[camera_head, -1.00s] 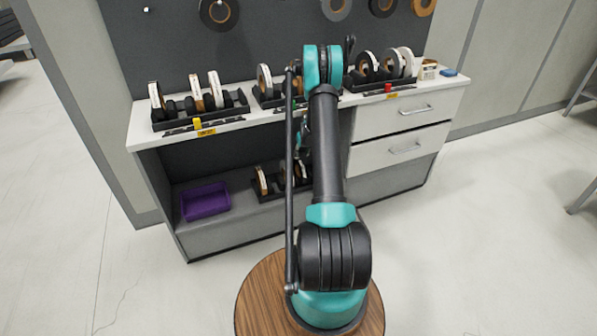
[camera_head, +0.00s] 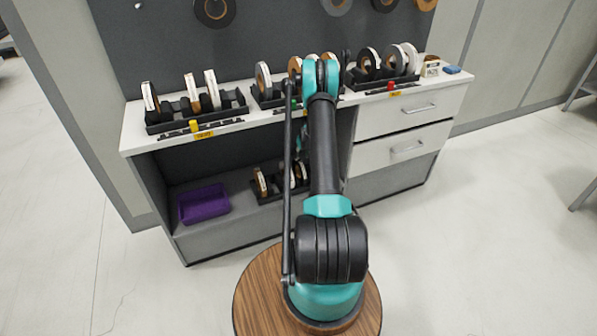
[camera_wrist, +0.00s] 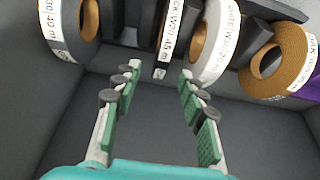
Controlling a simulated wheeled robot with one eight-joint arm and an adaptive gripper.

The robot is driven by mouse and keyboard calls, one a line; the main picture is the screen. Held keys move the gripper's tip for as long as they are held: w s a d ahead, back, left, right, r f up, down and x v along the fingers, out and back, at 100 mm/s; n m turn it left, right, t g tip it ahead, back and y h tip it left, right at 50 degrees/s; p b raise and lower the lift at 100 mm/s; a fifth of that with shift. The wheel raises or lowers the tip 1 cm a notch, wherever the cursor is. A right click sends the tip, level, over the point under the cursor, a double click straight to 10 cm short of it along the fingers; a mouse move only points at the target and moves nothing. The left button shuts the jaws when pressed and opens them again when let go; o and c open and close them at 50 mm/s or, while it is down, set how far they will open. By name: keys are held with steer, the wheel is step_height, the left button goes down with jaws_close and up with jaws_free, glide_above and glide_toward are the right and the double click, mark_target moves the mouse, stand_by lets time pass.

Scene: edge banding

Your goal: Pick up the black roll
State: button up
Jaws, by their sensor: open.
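In the wrist view, the black roll (camera_wrist: 168,40) stands edge-on at the top middle, its white label partly reading "CK W20 45 m". My gripper (camera_wrist: 158,75) is open, its two green-padded fingers apart and pointing towards the rack. The black roll's near edge shows between and just beyond the fingertips, with nothing between the pads. In the head view my arm hides the gripper, and I cannot tell which lower-shelf roll is the black one.
In the wrist view, a white roll (camera_wrist: 214,42) stands right of the black roll, a brown roll (camera_wrist: 282,62) further right, and a grey roll (camera_wrist: 68,30) left. In the head view, a purple bin (camera_head: 204,203) sits on the lower shelf under the white counter (camera_head: 135,137).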

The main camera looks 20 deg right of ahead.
mark_target(300, 160)
steer(key=x, duration=0.5)
steer(key=shift+w+f, duration=0.1)
steer(key=shift+f, duration=0.1)
steer(key=shift+x, duration=2.7)
steer(key=shift+a, duration=0.15)
jaws_close()
